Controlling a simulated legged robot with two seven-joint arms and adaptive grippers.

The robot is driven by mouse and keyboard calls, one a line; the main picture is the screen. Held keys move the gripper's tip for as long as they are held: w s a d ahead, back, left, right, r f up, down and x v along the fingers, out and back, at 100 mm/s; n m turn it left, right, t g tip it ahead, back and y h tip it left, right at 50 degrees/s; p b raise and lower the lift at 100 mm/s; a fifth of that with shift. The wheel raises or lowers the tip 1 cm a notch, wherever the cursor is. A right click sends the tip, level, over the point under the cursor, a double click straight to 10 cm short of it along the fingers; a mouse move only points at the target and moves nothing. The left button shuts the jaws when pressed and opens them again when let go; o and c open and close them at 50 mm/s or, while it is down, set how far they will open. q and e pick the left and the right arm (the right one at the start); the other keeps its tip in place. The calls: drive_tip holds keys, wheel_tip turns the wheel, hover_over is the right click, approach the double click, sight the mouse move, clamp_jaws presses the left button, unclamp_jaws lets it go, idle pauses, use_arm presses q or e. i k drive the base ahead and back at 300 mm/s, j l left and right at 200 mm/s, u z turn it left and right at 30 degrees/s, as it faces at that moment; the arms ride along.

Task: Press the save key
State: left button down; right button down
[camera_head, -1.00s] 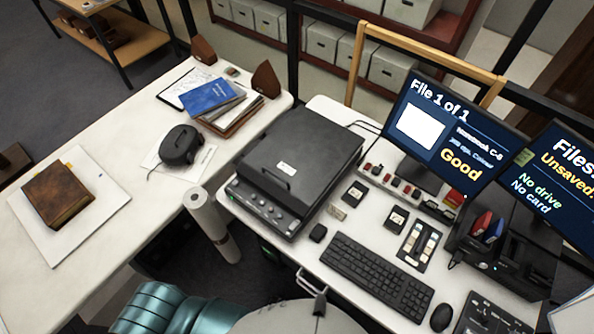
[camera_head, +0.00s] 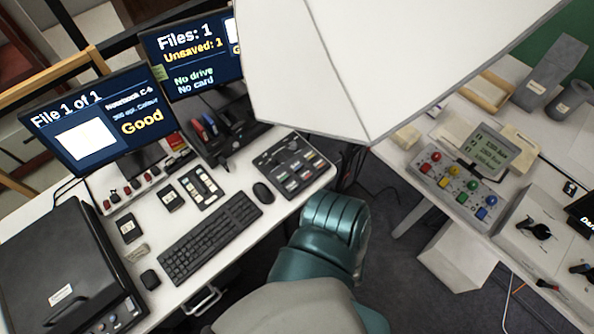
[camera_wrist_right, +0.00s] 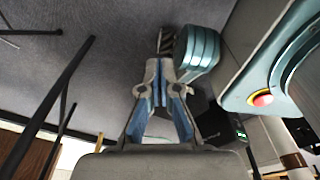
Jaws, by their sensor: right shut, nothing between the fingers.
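In the head view a black control panel (camera_head: 291,163) with several pale, green and red keys lies on the white desk, right of the mouse. Its key labels are too small to read, so I cannot tell which is the save key. A black keyboard (camera_head: 211,238) lies left of it. One screen (camera_head: 190,58) reads "Files: 1, Unsaved: 1, No drive, No card". My right gripper (camera_wrist_right: 163,75) shows in the wrist view, shut and empty, above the grey floor and away from the desk. Neither gripper shows in the head view.
The other screen (camera_head: 100,115) reads "File 1 of 1, Good". A black scanner (camera_head: 55,270) stands at the left and a black dock (camera_head: 222,130) behind the panel. A large white panel (camera_head: 370,55) blocks the upper middle. A button box (camera_head: 457,185) stands on the right table.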

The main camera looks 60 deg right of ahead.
sight(296, 165)
drive_tip(key=k+z, duration=0.1)
drive_tip(key=z, duration=0.3)
drive_tip(key=k+z, duration=0.1)
drive_tip(key=z, duration=0.3)
drive_tip(key=k+l+z, duration=0.1)
drive_tip(key=z, duration=0.3)
drive_tip(key=i+j+z, duration=0.1)
drive_tip(key=z, duration=0.25)
drive_tip(key=i+j+z, duration=0.1)
drive_tip(key=j+z, duration=0.45)
drive_tip(key=z, duration=0.2)
drive_tip(key=i, duration=0.2)
drive_tip(key=u, duration=0.05)
